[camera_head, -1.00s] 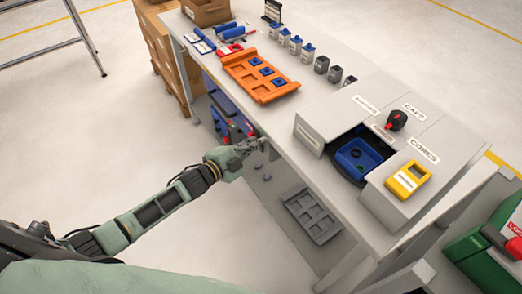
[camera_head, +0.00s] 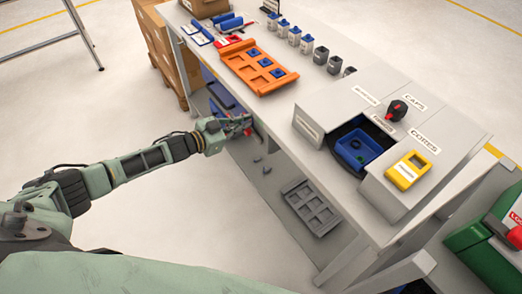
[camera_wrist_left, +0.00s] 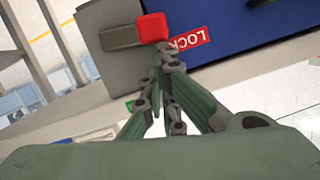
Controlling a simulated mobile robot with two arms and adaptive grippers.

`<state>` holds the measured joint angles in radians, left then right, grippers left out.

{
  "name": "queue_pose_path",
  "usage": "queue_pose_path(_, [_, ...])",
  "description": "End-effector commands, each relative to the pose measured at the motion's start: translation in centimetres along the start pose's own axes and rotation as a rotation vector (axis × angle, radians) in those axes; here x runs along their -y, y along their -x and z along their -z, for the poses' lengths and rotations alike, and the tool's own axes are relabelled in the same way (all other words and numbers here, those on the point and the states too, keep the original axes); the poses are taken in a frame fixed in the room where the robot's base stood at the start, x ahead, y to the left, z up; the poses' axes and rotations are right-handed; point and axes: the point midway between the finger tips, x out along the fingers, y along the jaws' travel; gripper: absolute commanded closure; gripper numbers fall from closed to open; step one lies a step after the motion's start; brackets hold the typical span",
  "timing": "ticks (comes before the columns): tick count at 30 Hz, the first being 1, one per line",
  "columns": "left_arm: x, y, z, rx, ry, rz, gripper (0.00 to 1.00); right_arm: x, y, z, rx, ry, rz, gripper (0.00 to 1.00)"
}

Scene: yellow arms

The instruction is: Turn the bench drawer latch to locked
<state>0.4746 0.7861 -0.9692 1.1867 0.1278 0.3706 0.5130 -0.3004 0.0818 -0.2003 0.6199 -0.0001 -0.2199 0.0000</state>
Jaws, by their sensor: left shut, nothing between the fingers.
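The bench drawer latch shows in the left wrist view as a grey bar with a red end block (camera_wrist_left: 152,27). The bar lies roughly level in that picture, and the red block sits at the near end of a red label reading "LOCK" (camera_wrist_left: 188,42), partly covered. The blue drawer front (camera_wrist_left: 240,25) is to the right of it. My left gripper (camera_wrist_left: 165,50) is shut and empty, its fingertips just below the red block; I cannot tell whether they touch. In the head view my left gripper (camera_head: 243,122) is at the bench's front side and hides most of the latch.
The bench top holds an orange tray (camera_head: 258,68), a grey organiser with a blue bin (camera_head: 358,149) and a yellow frame (camera_head: 408,170). A grey tray (camera_head: 312,208) lies low under the bench. A green case (camera_head: 485,245) stands at bottom right.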

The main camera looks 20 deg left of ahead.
Motion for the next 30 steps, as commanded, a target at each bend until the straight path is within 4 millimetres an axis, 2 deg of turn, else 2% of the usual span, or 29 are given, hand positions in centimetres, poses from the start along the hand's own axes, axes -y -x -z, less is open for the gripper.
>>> queue_pose_path(6, [0.47,-0.12,-0.56,0.001,-0.002,0.001,1.0,0.0,-0.64,-0.07,0.0,0.0,0.0,0.71])
queue_pose_path(25, [0.58,-0.16,-0.62,0.0,-0.002,0.0,1.0,0.03,-0.75,-0.05,0.0,-0.001,0.0,0.71])
queue_pose_path(30, [0.74,0.02,0.21,-0.001,-0.002,0.001,1.0,0.06,0.08,0.04,0.0,-0.001,0.001,0.71])
